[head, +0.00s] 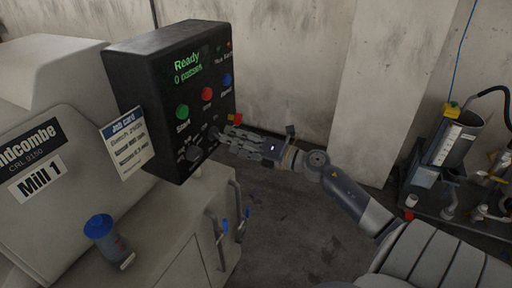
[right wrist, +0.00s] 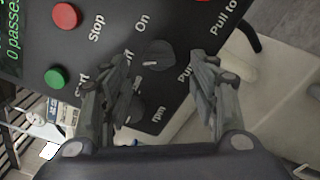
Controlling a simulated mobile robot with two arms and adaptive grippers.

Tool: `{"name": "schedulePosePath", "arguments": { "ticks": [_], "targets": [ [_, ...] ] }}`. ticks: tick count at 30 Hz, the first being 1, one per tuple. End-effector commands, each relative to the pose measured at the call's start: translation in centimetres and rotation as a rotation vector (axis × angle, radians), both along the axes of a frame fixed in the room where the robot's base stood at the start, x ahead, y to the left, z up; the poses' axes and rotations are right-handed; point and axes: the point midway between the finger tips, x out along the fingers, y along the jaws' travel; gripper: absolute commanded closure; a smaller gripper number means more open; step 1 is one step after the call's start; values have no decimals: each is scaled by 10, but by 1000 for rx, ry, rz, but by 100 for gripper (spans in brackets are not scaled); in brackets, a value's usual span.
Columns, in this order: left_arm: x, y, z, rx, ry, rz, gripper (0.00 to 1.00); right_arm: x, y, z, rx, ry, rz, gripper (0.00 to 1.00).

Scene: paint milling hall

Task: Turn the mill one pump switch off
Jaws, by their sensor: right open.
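The mill one control box (head: 160,75) is black and stands beside the machine marked Mill 1. The pump switch (right wrist: 160,56) is a dark knob, with On printed above it in the right wrist view and a partly hidden Off label to its left. A small pale mark shows on its left side, nearer Off than On; its exact setting is hard to tell. My right gripper (right wrist: 163,74) is open, its fingers on either side of the switch; contact is not clear. In the head view my right gripper (head: 222,135) is at the panel's lower right and covers the switch. My left gripper is out of view.
The rpm knob (right wrist: 135,112) lies close by, near one finger. Green (head: 183,111), red (head: 207,93) and blue (head: 227,79) buttons sit above. A red and yellow emergency stop (head: 235,119) is at the box's right edge.

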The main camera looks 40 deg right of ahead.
Motion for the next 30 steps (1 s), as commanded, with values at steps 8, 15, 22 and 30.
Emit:
{"name": "schedulePosePath", "arguments": {
  "ticks": [8,15,22,30],
  "targets": [
    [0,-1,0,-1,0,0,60,-49,-20,-2,1,4,-1,45],
    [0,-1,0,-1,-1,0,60,-72,-29,-1,-1,2,0,45],
    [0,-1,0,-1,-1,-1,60,-75,-31,0,0,0,1,45],
    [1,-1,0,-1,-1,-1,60,-74,-31,0,0,0,1,45]
  ]
}}
